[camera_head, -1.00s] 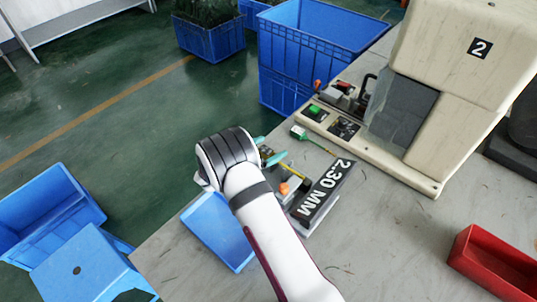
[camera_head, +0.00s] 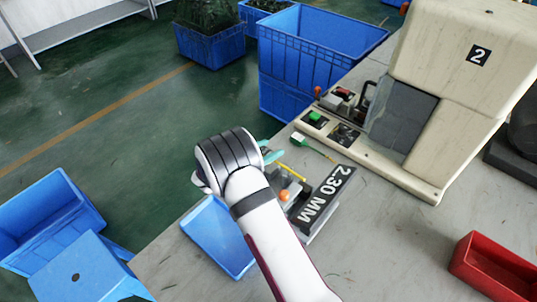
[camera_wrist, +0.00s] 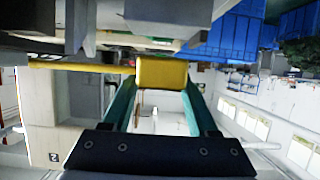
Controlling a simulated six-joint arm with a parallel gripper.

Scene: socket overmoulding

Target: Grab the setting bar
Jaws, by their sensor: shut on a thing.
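The setting bar shows as a yellow rod with a block-like yellow end. In the wrist view the yellow end (camera_wrist: 161,72) sits between the two teal fingers of my gripper (camera_wrist: 161,88), and the rod runs to the left. In the head view a short length of the yellow setting bar (camera_head: 293,172) shows beside the black 2.30 MM plate (camera_head: 322,196). My gripper (camera_head: 269,150) is at its upper-left end there, its fingers close together and shut on it. My wrist hides part of the gripper and the held end.
A green-handled tool (camera_head: 304,141) lies just right of my gripper. The beige machine (camera_head: 430,150) stands at the right. A blue tray (camera_head: 219,240) lies left of my arm, and a red bin (camera_head: 490,262) stands lower right. The tabletop between is mostly clear.

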